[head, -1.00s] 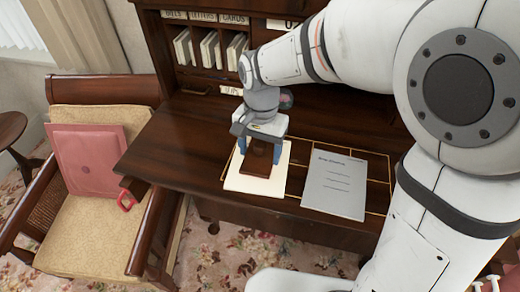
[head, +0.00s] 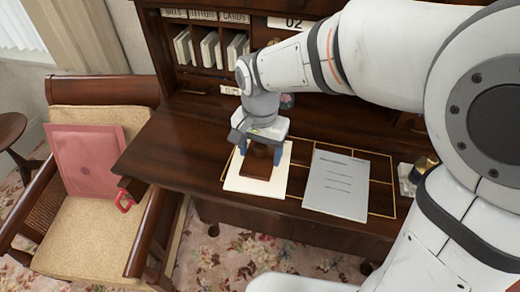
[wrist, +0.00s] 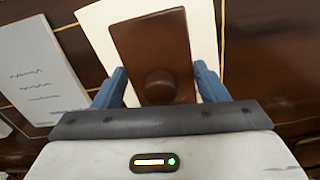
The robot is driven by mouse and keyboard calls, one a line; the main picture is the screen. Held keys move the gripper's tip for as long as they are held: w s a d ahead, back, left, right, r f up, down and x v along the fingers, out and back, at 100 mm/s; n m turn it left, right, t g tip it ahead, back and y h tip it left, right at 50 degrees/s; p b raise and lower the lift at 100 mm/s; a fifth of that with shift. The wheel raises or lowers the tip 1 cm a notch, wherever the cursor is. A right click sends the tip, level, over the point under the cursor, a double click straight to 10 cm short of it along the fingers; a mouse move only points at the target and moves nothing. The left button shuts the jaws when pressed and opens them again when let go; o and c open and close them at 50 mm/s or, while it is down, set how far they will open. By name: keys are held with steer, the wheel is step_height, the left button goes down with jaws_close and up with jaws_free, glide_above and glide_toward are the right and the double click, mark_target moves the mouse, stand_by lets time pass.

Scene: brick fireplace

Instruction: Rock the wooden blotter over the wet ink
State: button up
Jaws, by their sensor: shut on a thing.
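The wooden blotter (head: 257,163), a dark brown block, rests on a cream sheet (head: 240,183) on the desk. Its round knob (wrist: 159,84) shows between the fingers in the wrist view. My gripper (head: 261,152) points down over the blotter, and its blue fingers are shut on the blotter's sides. In the wrist view my gripper (wrist: 160,72) hides the blotter's near end. A grey-white sheet with dark ink lines (head: 336,185) lies to the right of the cream sheet, apart from the blotter. Whether its ink is wet I cannot tell.
The dark wooden desk (head: 180,150) has gold inlay lines and clear room at left. Pigeonholes with papers (head: 209,48) stand at the back. A dark and gold object (head: 423,167) stands at right beside my arm. A chair (head: 75,220) holds a pink folder (head: 87,162).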

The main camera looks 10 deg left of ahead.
steer(key=shift+r+p, duration=2.5)
steer(key=shift+r, duration=1.05)
steer(key=shift+f, duration=0.1)
